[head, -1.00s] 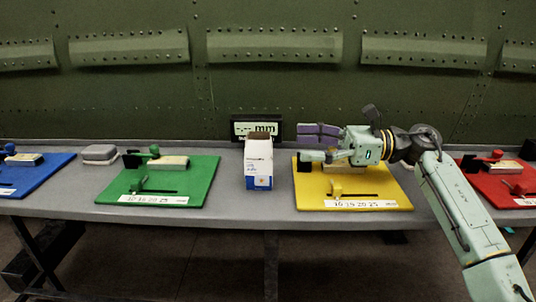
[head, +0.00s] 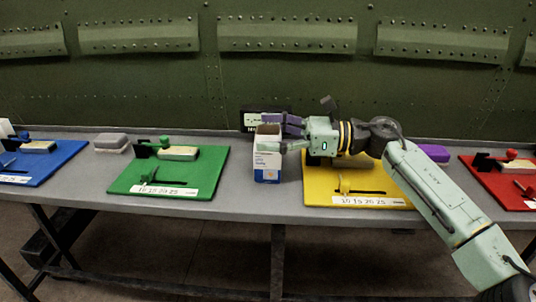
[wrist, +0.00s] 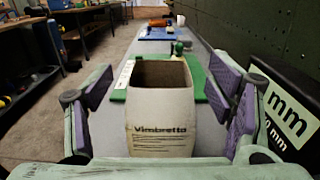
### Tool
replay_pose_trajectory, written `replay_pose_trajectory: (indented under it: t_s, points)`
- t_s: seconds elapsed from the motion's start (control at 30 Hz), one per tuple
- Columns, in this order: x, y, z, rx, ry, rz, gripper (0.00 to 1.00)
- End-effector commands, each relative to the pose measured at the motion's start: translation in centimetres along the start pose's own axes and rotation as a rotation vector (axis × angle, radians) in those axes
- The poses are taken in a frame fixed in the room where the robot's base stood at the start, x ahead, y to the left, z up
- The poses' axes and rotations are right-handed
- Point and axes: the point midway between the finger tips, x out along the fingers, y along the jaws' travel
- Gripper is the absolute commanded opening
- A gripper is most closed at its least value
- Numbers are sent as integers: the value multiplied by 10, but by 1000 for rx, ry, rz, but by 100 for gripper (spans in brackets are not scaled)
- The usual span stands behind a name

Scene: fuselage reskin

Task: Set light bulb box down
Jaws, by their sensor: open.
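The light bulb box (head: 267,165), white with a blue lower edge and a brown open-looking top, stands upright on the grey bench between the green and yellow boards. In the wrist view the box (wrist: 160,120) shows the word "Vimbretta" and sits between the two purple-padded fingers. My gripper (head: 279,132) reaches in from the right at the height of the box's upper part. It is open, with a finger on each side of the box (wrist: 165,92). Gaps show between the box and both pads in the wrist view.
A green board (head: 120,181) lies left of the box and a yellow board (head: 318,190) right of it, under my arm. A dark "mm" display (head: 247,116) stands behind the box. A grey block (head: 110,141), blue board (head: 60,165) and red board (head: 480,172) are farther out.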

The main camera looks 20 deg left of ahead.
Motion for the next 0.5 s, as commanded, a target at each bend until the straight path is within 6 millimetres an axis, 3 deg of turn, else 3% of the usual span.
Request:
replay_pose_trajectory:
  t_s: [0.27,0.5]
  points:
    - [3,0,0,0,-1,-2,74]
    - [3,0,0,0,-1,-2,58]
